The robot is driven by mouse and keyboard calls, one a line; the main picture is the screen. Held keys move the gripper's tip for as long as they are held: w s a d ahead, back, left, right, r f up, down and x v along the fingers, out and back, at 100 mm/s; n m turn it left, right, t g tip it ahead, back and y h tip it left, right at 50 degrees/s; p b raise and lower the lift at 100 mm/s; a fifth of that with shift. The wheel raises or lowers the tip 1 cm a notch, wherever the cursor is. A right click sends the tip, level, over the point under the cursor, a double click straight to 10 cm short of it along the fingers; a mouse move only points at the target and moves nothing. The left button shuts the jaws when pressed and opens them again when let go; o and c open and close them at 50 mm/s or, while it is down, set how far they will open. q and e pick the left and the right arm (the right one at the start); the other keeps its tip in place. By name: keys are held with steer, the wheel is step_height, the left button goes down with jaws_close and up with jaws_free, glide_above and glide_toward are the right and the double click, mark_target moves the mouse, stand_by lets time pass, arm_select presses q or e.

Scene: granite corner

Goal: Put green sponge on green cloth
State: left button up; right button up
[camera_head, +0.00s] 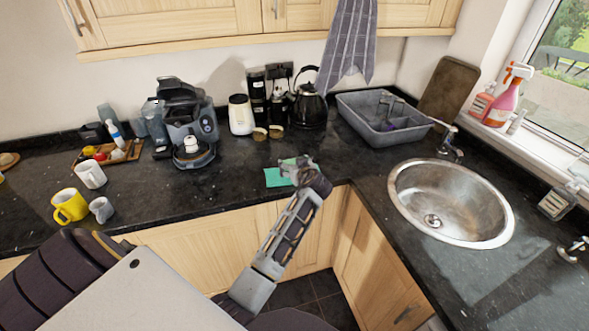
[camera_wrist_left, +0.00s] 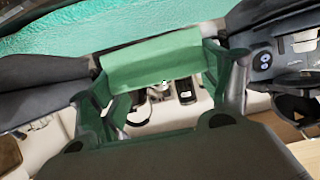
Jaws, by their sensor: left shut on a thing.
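The green cloth (camera_head: 277,177) lies flat on the dark counter near its front edge, left of the inner corner. My left gripper (camera_head: 300,172) is over the cloth's right side and hides part of it. In the left wrist view, the cloth (camera_wrist_left: 150,25) fills the top as a rough teal surface. The light green sponge (camera_wrist_left: 155,60) is between the two fingers, and my left gripper (camera_wrist_left: 165,85) is shut on it. The sponge is right by the cloth; I cannot tell whether they touch. My right gripper is not in view.
A coffee machine (camera_head: 185,120), white canister (camera_head: 241,114) and black kettle (camera_head: 309,106) stand behind. A grey dish tub (camera_head: 365,115) and round sink (camera_head: 450,230) are to the right. A yellow mug (camera_head: 69,205) is left.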

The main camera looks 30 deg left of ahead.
arm_select(q)
step_height(320, 180, down, 2)
steer(key=shift+s+d+f+b, duration=0.1)
steer(key=shift+f+b, duration=0.45)
steer(key=shift+f, duration=0.15)
stand_by(0.4)
steer(key=o, duration=0.9)
steer(key=shift+c, duration=0.2)
steer(key=shift+r, duration=0.15)
steer(key=shift+r, duration=0.15)
